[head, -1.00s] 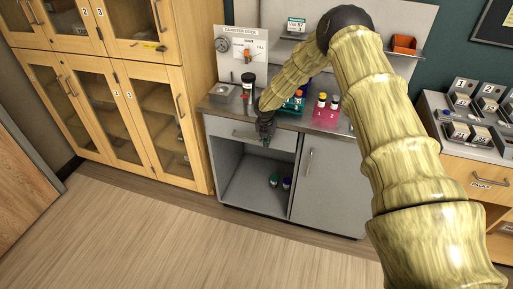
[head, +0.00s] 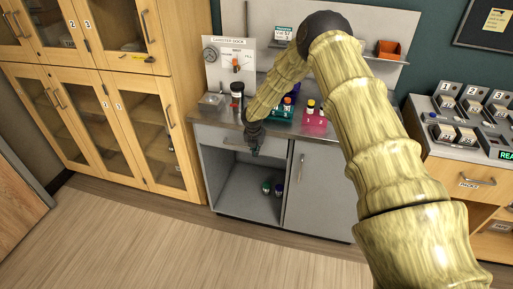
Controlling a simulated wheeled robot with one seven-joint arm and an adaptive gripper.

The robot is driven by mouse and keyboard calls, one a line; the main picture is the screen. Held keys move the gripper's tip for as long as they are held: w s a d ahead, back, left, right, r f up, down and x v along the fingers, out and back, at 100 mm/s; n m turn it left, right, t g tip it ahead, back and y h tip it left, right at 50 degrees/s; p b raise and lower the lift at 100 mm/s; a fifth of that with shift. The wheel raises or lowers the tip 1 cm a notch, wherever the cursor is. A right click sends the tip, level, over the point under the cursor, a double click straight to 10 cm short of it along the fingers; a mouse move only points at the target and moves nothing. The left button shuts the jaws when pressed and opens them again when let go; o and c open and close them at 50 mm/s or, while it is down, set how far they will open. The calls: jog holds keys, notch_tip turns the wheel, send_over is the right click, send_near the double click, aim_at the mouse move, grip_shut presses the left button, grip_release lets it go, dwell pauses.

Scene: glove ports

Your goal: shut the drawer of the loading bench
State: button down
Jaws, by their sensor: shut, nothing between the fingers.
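The loading bench (head: 320,190) is a grey cabinet with a metal top, in the middle of the head view. Its drawer (head: 212,136) is the grey front at upper left, just under the top, with a bar handle (head: 234,143). The drawer front looks about flush with the cabinet; a small gap cannot be ruled out. My gripper (head: 256,152) points down at the right part of the drawer front, shut and empty. It hides that part, and I cannot tell whether it touches the front.
Below the drawer is an open compartment (head: 235,190) with a green and a purple item. A hinged door (head: 318,185) is to its right. Pink (head: 315,123) and green racks stand on the top near my arm. Wooden cabinets (head: 130,130) stand left; the floor (head: 130,245) in front is clear.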

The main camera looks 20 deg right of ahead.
jog(key=s+b+v, duration=0.1)
jog(key=b+v, duration=0.2)
jog(key=v, duration=0.7)
jog(key=shift+s+a, duration=0.4)
